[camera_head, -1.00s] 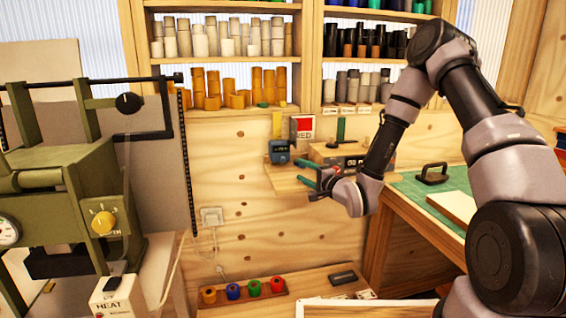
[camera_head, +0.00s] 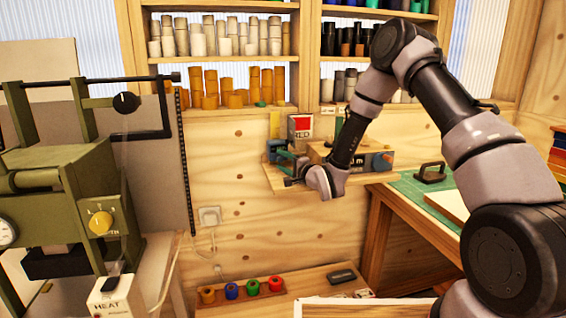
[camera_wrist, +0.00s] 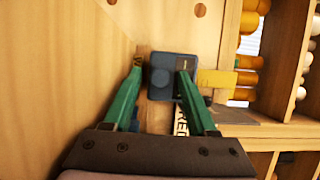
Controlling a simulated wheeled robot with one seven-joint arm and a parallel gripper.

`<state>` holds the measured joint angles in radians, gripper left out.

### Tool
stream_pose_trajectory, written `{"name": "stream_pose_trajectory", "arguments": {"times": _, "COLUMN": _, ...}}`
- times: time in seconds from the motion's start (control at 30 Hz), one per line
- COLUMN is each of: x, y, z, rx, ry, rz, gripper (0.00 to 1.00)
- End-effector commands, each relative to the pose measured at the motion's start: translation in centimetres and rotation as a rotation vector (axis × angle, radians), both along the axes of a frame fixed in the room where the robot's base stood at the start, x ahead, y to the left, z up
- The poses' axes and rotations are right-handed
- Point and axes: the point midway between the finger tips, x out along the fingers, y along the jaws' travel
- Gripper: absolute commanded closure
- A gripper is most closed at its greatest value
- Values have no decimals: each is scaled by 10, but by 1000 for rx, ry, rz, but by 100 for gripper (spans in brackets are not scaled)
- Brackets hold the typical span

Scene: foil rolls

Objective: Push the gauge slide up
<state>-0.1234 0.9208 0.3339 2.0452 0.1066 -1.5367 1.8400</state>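A dark blue gauge block with a round knob (camera_wrist: 161,77) shows in the wrist view, just beyond and between my fingertips. I take it to be the gauge slide. In the head view it is mostly hidden behind my gripper (camera_head: 285,170) at the small wooden shelf (camera_head: 275,187). My gripper, with two green fingers, also shows in the wrist view (camera_wrist: 160,70); it is open. The left finger lies left of the block, and the right finger overlaps its right part in the picture. I cannot tell whether either touches it. A yellow strip (camera_wrist: 216,79) extends from beside the block.
A grey device with a display (camera_head: 372,161) is right of my wrist. An olive press (camera_head: 65,190) stands at the left. Open air lies in front of the wall panel.

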Motion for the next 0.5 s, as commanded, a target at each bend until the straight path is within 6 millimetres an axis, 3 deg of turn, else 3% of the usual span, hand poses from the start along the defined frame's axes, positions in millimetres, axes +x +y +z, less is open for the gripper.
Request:
{"name": "stream_pose_trajectory", "arguments": {"times": 0.03, "x": 0, "y": 0, "z": 0, "rx": 0, "ry": 0, "rz": 0, "gripper": 63}}
{"name": "stream_pose_trajectory", "arguments": {"times": 0.13, "x": 0, "y": 0, "z": 0, "rx": 0, "ry": 0, "rz": 0, "gripper": 100}}
{"name": "stream_pose_trajectory", "arguments": {"times": 0.5, "x": 0, "y": 0, "z": 0, "rx": -1, "ry": 1, "rz": 0, "gripper": 100}}
